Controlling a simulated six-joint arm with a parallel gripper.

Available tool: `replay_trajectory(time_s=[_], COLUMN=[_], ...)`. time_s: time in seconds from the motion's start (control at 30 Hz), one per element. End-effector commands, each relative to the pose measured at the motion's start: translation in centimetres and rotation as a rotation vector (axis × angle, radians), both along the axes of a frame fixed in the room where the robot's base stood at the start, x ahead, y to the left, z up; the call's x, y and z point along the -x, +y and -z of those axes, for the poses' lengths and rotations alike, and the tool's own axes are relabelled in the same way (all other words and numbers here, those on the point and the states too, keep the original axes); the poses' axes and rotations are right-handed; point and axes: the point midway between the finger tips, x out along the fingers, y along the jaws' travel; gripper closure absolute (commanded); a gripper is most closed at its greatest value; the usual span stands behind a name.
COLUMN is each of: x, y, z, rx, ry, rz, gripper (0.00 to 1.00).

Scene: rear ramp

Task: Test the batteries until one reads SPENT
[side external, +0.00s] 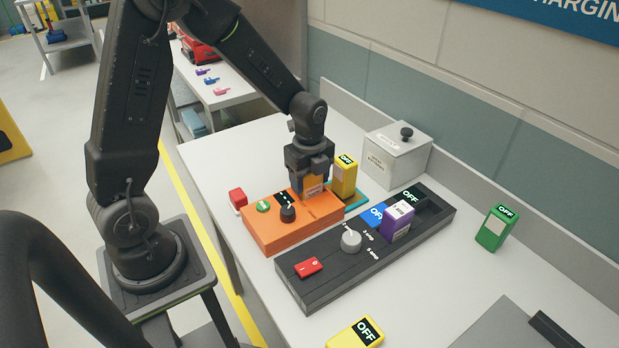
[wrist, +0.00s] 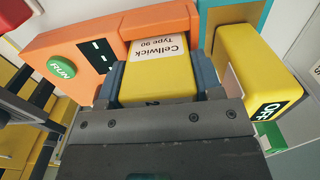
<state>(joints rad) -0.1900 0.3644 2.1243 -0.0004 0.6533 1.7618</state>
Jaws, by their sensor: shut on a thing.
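My gripper (side external: 311,178) is shut on a yellow battery (wrist: 160,82) with a white label reading "Cellwick Type 90". The battery is at the right-hand part of the orange tester (side external: 270,233); I cannot tell if it is fully seated. The tester has a green RUN button (wrist: 61,69), a dark display (wrist: 98,52) showing only small dashes, and a black knob (side external: 287,212). Another yellow battery (side external: 344,178) reading OFF stands just right of my gripper, by a teal tray (side external: 355,199). A green battery (side external: 495,230) and a front yellow battery (side external: 355,334) also read OFF.
A black charger (side external: 330,284) with a red switch (side external: 308,267) and grey knob (side external: 350,240) lies in front, holding a purple battery (side external: 397,222); its display reads OFF. A lidded white box (side external: 396,153) stands behind. A red block (side external: 238,198) sits left. Table right of the charger is mostly clear.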

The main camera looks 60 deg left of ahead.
Motion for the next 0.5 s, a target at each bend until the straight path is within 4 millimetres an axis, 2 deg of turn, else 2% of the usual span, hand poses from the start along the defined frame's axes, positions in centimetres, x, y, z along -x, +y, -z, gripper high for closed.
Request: replay_trajectory(time_s=[0.47,0.5], x=[-0.02,-0.03], y=[0.00,0.00], z=[0.41,0.40], rx=[0.000,0.000], ry=[0.000,-0.001], rz=[0.000,0.000], gripper=[0.76,0.38])
